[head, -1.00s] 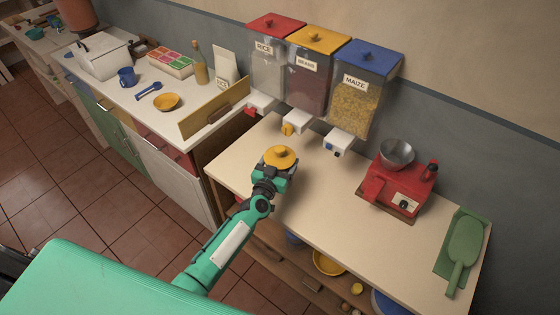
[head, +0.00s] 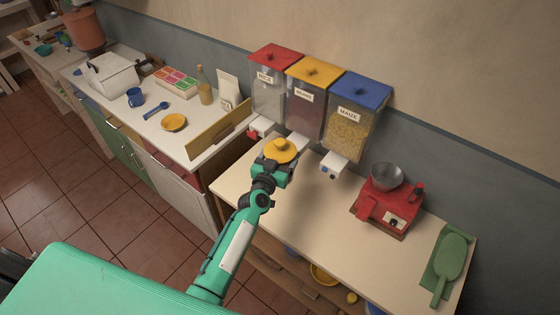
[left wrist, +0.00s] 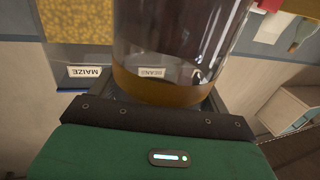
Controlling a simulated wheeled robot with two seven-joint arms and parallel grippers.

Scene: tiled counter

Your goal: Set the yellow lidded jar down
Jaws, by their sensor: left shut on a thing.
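The yellow lidded jar shows in the head view as a round yellow lid with a knob (head: 281,149). In the left wrist view its clear body (left wrist: 175,45) has an amber base. My left gripper (head: 272,168) is shut on the jar, in front of the beans dispenser (head: 305,105). The jar's lower part is hidden by the gripper in the head view, so I cannot tell its height above the pale counter (head: 310,220). My right gripper is not in view.
The rice dispenser (head: 270,95) and maize dispenser (head: 350,125) flank the beans one, spouts overhanging the counter's back. A red scale (head: 385,210) and green scoop (head: 451,258) stand right. The counter's middle is clear. A low wooden panel (head: 220,127) borders the left counter.

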